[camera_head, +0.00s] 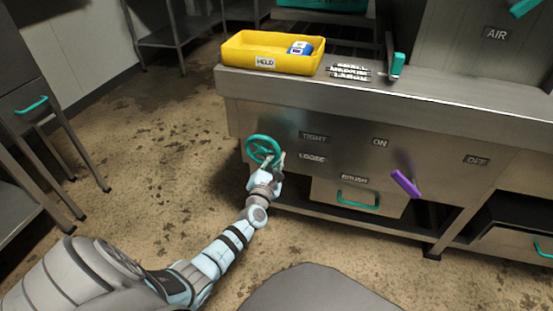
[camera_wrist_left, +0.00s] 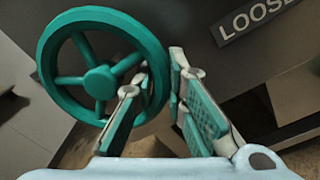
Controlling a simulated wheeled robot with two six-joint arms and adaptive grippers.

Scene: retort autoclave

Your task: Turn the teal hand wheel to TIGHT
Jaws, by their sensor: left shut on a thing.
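The teal hand wheel (camera_head: 263,150) is on the front of the steel counter, left of the TIGHT (camera_head: 314,137) and LOOSE (camera_head: 312,158) labels. My left gripper (camera_head: 278,162) is at the wheel's lower right rim. In the left wrist view, the spoked wheel (camera_wrist_left: 100,72) fills the upper left, and my left gripper's fingers (camera_wrist_left: 165,85) are closed on its right rim. The LOOSE label (camera_wrist_left: 258,18) shows at the upper right there. No pointer on the wheel is clear. My right gripper is not in view.
A yellow HELD tray (camera_head: 240,58) with a blue and white can (camera_head: 300,47) stands on the counter. A purple lever (camera_head: 406,183) sticks out between the ON and OFF labels. A BRUSH drawer (camera_head: 325,192) is below. Open floor lies left of the counter.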

